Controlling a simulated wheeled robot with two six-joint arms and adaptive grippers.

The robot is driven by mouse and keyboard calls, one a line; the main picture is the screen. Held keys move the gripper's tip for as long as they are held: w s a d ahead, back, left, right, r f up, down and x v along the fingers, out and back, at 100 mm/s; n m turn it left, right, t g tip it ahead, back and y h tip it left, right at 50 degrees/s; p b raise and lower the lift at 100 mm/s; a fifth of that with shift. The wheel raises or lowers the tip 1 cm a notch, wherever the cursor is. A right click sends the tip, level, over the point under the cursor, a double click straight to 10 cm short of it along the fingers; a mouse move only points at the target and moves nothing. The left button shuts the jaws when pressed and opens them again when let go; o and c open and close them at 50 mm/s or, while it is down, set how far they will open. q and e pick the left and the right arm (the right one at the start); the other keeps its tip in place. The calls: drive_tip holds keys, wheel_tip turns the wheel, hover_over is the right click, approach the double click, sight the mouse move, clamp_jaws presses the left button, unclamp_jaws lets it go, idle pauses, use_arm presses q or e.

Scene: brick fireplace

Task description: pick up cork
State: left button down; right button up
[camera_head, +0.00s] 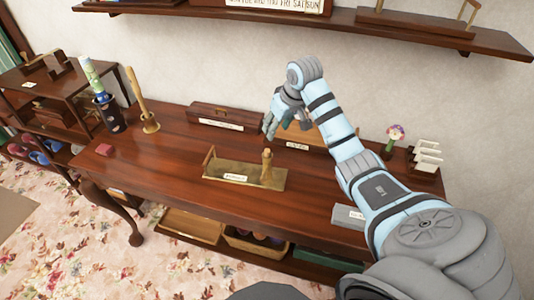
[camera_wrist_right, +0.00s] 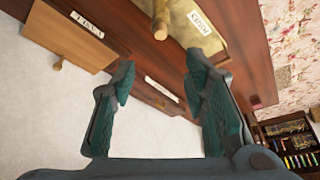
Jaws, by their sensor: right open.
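A tan, upright peg-like piece that looks like the cork (camera_head: 267,165) stands at the right end of a brass tray (camera_head: 222,179) on the brown table. In the right wrist view it shows at the top (camera_wrist_right: 160,20), with the tray (camera_wrist_right: 222,30) around it. My right gripper (camera_head: 286,121) is above the table's back part, behind the tray. Its two teal fingers (camera_wrist_right: 160,66) are spread, with nothing between them. The cork lies beyond the fingertips and is not touched. My left gripper is not in view.
A long brown box (camera_head: 221,115) and a wooden box (camera_head: 325,134) stand along the back wall.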

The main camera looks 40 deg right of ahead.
sight(268, 151)
drive_tip(key=x, duration=0.4)
drive_tip(key=b+x, duration=0.1)
drive_tip(key=x, duration=0.8)
drive_tip(key=shift+s+a+f+b, duration=0.1)
drive_tip(key=shift+s+f+b, duration=0.1)
drive_tip(key=shift+f+b, duration=0.25)
drive_tip(key=c, duration=0.8)
